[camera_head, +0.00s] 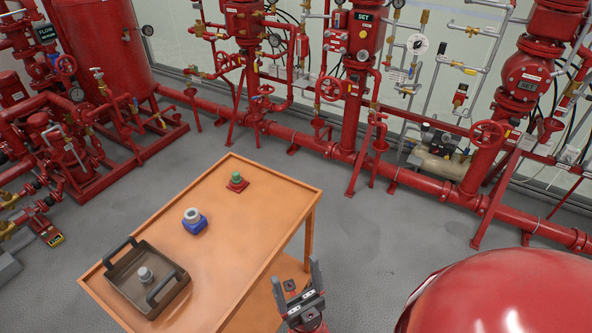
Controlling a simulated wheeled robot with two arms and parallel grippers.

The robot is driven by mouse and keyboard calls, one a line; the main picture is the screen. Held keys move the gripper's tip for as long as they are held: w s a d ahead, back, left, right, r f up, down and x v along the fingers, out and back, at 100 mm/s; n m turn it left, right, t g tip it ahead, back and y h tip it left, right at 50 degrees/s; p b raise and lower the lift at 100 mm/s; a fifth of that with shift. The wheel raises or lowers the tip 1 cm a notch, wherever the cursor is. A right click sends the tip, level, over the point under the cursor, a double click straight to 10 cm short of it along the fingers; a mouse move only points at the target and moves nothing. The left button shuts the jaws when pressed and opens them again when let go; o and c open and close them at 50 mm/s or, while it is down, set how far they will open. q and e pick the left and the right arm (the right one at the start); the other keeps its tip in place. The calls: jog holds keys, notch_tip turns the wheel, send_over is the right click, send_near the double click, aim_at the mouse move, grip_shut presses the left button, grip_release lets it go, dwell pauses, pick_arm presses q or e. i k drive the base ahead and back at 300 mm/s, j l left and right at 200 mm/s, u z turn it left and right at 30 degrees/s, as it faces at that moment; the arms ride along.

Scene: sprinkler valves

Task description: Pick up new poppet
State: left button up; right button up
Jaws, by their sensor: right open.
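Three small parts are on the orange cart (232,249), and I cannot tell for certain which is the new poppet. A green-topped part (236,177) stands on a red square base at the far end. A pale metal ring-shaped part (191,215) sits on a blue base in the middle. A grey metal part (145,275) stands in the dark tray (176,298) at the near left. My right gripper (296,277) is open, fingers pointing up in the picture, right of the cart's near end and apart from all three parts. My left gripper is out of view.
The tray has two raised black handles. The cart top is otherwise clear. Red pipes and valves (352,100) line the back wall, and a red tank (100,45) stands at the back left. Grey floor (390,235) is free right of the cart.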

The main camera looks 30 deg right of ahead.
aim_at(236, 179)
jog(key=z, duration=0.45)
jog(key=i+l+u, duration=0.1)
jog(key=i+l, duration=0.15)
jog(key=l, duration=0.15)
jog(key=i+l, duration=0.25)
jog(key=l, duration=0.15)
jog(key=i+l+u, duration=0.15)
jog(key=l, duration=0.25)
jog(key=i+l, duration=0.35)
jog(key=l+u, duration=0.05)
jog(key=l, duration=0.05)
